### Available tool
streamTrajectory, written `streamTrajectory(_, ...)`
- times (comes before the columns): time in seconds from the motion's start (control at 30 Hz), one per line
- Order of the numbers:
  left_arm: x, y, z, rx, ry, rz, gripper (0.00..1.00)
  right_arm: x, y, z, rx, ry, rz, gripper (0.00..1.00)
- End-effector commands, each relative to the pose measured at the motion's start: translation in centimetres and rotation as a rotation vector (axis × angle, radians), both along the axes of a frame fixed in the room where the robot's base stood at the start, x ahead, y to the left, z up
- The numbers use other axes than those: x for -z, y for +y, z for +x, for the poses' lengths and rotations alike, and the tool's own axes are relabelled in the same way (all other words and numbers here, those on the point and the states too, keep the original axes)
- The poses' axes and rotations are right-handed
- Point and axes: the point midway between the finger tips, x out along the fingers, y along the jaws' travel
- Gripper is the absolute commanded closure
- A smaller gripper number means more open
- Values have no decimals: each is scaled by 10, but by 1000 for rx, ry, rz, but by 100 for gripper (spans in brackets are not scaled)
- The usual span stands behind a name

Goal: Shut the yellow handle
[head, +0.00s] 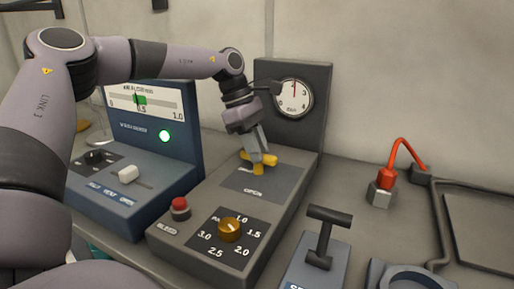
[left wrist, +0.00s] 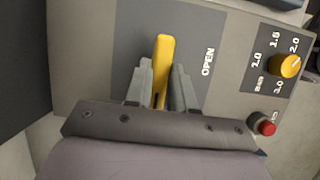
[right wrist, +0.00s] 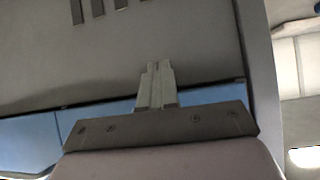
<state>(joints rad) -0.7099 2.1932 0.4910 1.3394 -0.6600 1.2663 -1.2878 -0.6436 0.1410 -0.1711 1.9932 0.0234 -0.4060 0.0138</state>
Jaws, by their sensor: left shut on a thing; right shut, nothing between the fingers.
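The yellow handle (head: 263,158) is on a dark plate (head: 272,182) on the sloped top of the grey console, below the round gauge (head: 293,99). My left gripper (head: 258,150) reaches down onto the handle from above. In the left wrist view the yellow handle (left wrist: 162,70) lies between the two fingers (left wrist: 162,80), and its end sticks out past them. The plate beside it carries the word OPEN (left wrist: 208,62). My right gripper (right wrist: 157,70) shows only in the right wrist view; its fingers are together and empty.
The grey console also has a red button (head: 180,207) and an amber dial (head: 230,229). A black T-handle (head: 326,230) and a red cable (head: 392,165) are at the right.

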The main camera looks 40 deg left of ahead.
Motion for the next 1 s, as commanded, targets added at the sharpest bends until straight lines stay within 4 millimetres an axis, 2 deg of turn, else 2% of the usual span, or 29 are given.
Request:
streamTrajectory(0.07,-1,0,0,4,-2,3,100,0,0,0,-1,0,0,100)
streamTrajectory(0.1,-1,0,0,5,-3,3,70,0,0,0,-1,0,0,100)
streamTrajectory(0.17,-1,0,0,4,-2,3,51,0,0,0,-3,0,-2,100)
streamTrajectory(0.53,-5,2,0,1,-3,2,51,-1,0,0,-6,-1,-4,100)
streamTrajectory(0.8,-45,17,-4,-1,-5,1,51,-2,-1,1,-6,-3,-4,100)
streamTrajectory(1.0,-64,25,-7,2,-2,3,51,-4,-1,1,-5,-7,-4,100)
